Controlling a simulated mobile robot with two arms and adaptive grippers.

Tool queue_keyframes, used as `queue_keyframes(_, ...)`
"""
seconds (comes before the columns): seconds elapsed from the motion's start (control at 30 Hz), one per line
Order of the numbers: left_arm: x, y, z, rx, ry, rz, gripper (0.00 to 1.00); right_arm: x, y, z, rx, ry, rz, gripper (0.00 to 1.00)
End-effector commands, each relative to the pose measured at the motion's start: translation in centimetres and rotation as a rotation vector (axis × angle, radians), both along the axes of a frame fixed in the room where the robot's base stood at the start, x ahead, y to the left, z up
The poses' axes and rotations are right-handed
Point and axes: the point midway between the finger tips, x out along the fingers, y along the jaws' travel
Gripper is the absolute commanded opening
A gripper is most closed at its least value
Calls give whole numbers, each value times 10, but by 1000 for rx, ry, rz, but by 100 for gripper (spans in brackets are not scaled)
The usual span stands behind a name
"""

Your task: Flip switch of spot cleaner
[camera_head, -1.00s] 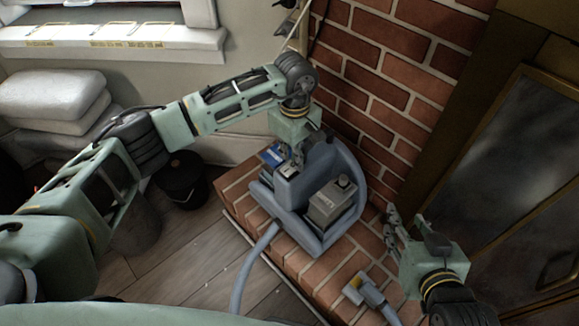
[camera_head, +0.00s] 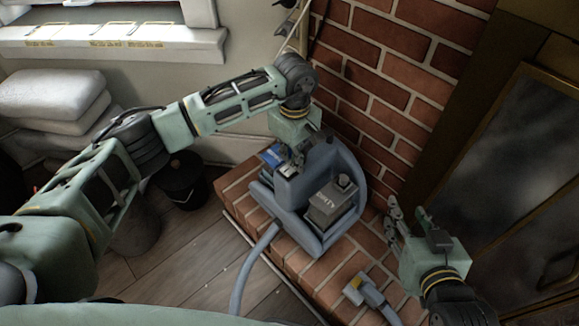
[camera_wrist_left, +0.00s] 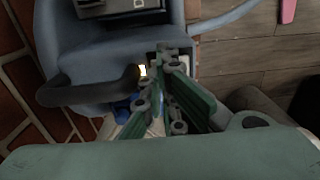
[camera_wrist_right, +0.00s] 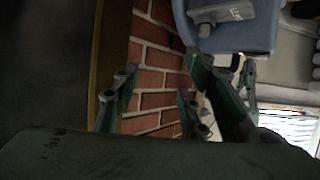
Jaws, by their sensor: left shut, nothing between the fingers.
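The blue-grey spot cleaner (camera_head: 290,190) stands on the brick hearth, with a grey tank (camera_head: 330,205) at its front right. My left gripper (camera_head: 298,158) is shut and empty, pointing down at the top of the cleaner's left part. In the left wrist view its fingertips (camera_wrist_left: 163,58) are together against or just above the blue body (camera_wrist_left: 100,50); contact cannot be told. The switch is hidden or too small to make out. My right gripper (camera_head: 392,218) is open and empty, to the right of the cleaner. In the right wrist view its fingers (camera_wrist_right: 160,90) are spread apart.
The brick hearth (camera_head: 240,195) carries the cleaner, close to a brick wall (camera_head: 380,80). A hose (camera_head: 250,265) runs from the cleaner toward the front, and a nozzle with a yellow part (camera_head: 365,290) lies on the hearth. A dark bucket (camera_head: 182,182) stands on the wooden floor at left.

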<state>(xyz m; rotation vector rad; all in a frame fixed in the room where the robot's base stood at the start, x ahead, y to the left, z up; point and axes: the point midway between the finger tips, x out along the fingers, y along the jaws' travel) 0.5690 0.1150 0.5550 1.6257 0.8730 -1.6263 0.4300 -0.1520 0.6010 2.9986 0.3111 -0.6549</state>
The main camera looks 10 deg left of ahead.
Motion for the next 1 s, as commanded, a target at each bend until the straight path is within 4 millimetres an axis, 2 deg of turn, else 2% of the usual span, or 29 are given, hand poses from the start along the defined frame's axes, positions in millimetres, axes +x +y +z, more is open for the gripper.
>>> queue_keyframes(1.0,0,0,-4,1,1,0,0,7,3,12,15,-68,5,40)
